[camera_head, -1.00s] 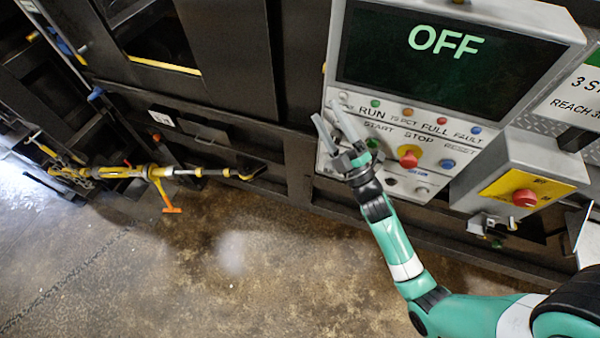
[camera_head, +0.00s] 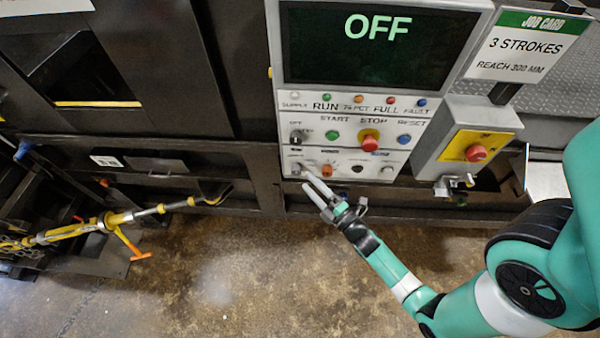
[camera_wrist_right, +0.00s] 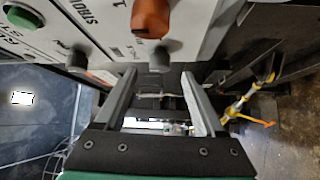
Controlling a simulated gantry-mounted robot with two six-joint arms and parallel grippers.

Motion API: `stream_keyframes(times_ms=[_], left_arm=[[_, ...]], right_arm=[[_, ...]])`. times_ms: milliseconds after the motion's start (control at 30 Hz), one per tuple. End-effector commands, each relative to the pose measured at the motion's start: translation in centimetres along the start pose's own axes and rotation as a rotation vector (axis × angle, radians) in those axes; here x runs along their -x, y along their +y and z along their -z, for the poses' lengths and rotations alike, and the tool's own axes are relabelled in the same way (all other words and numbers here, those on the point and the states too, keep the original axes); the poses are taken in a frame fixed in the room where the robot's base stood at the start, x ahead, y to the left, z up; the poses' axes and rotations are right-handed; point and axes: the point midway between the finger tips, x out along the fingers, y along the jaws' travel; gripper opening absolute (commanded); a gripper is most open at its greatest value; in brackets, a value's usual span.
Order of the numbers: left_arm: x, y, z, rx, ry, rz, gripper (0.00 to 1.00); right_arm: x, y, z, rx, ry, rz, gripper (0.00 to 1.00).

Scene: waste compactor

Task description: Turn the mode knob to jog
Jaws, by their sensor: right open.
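The grey control panel (camera_head: 345,150) carries small knobs and buttons, with its screen (camera_head: 375,45) reading OFF. A dark knob (camera_head: 296,137) sits at its left under a small label that looks like OFF. Lower down are a grey knob (camera_head: 296,169) and an orange knob (camera_head: 327,170). The labels are too small to tell which is the mode knob. My right gripper (camera_head: 309,179) is open and empty at the panel's lower left edge, just below the grey knob. In the right wrist view an orange knob (camera_wrist_right: 150,18) and a dark knob (camera_wrist_right: 160,57) lie beyond the fingers. My left gripper is not in view.
A red stop button (camera_head: 369,138) and a green start button (camera_head: 332,135) are on the panel. A yellow box with a red button (camera_head: 475,153) stands to its right. A yellow tool (camera_head: 110,221) is at the left. The floor in front is clear.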

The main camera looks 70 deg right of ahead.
Motion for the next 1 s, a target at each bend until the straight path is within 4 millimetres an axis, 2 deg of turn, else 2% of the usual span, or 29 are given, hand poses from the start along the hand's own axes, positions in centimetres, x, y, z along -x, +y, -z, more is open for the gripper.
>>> stream_keyframes(times_ms=[100, 233, 400, 600, 1000], left_arm=[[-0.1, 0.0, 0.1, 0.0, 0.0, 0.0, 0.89], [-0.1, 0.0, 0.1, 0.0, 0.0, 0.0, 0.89], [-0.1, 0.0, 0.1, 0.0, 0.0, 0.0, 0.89], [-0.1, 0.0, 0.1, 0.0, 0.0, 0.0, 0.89], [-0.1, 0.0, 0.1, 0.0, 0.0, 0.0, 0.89]], right_arm=[[-2.6, 0.1, 0.1, -0.001, 0.002, -0.001, 0.71], [-4.5, 0.0, 0.0, 0.0, 0.001, -0.001, 0.71], [-5.3, 0.0, 0.0, -0.001, -0.001, 0.001, 0.71], [-5.3, 0.0, 0.0, -0.001, -0.001, 0.001, 0.7], [-5.2, 0.0, 0.0, -0.001, -0.001, 0.001, 0.0]])
